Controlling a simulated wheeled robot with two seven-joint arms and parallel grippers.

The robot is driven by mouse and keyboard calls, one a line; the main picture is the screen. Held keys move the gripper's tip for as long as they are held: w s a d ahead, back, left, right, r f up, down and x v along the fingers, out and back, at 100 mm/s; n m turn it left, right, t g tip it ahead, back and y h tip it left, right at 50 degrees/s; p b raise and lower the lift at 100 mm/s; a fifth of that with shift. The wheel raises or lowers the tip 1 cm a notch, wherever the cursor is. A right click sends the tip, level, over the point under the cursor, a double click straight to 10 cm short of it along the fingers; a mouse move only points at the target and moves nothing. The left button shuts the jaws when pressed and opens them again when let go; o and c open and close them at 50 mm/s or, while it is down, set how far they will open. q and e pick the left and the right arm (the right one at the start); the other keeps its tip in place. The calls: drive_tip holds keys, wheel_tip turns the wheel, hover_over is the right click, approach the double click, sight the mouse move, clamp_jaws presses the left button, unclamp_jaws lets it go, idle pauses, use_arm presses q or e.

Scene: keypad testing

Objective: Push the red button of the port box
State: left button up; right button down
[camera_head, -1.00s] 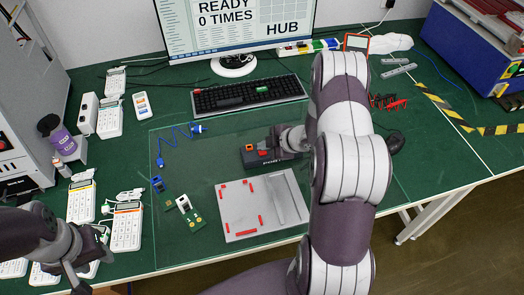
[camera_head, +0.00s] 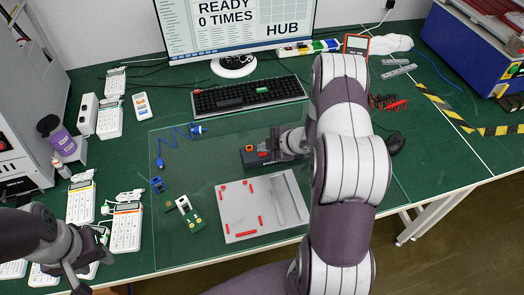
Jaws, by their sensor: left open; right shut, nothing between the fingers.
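The port box (camera_head: 254,159) is a small dark box on the glass mat, behind the grey plate. An orange-rimmed part shows at its left end, and a red patch, the red button (camera_head: 264,153), shows on its top. My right gripper (camera_head: 276,146) is shut and empty, and its tip is over the box close beside the red button. I cannot tell whether it touches the button. My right arm hides the right part of the box. My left gripper (camera_head: 80,280) is open and empty at the lower left, near the white keypads.
A grey plate (camera_head: 240,208) with red strips lies in front of the box. A keyboard (camera_head: 225,97) and monitor (camera_head: 235,62) reading "READY 0 TIMES" stand behind. White keypads (camera_head: 126,228), a blue cable (camera_head: 172,145) and small connectors (camera_head: 189,212) lie to the left.

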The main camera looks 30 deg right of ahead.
sight(265, 154)
drive_tip(key=shift+r+p, duration=0.45)
drive_tip(key=shift+r, duration=0.3)
wheel_tip(265, 154, up, 6)
drive_tip(key=p, duration=0.5)
drive_tip(key=shift+p, duration=0.35)
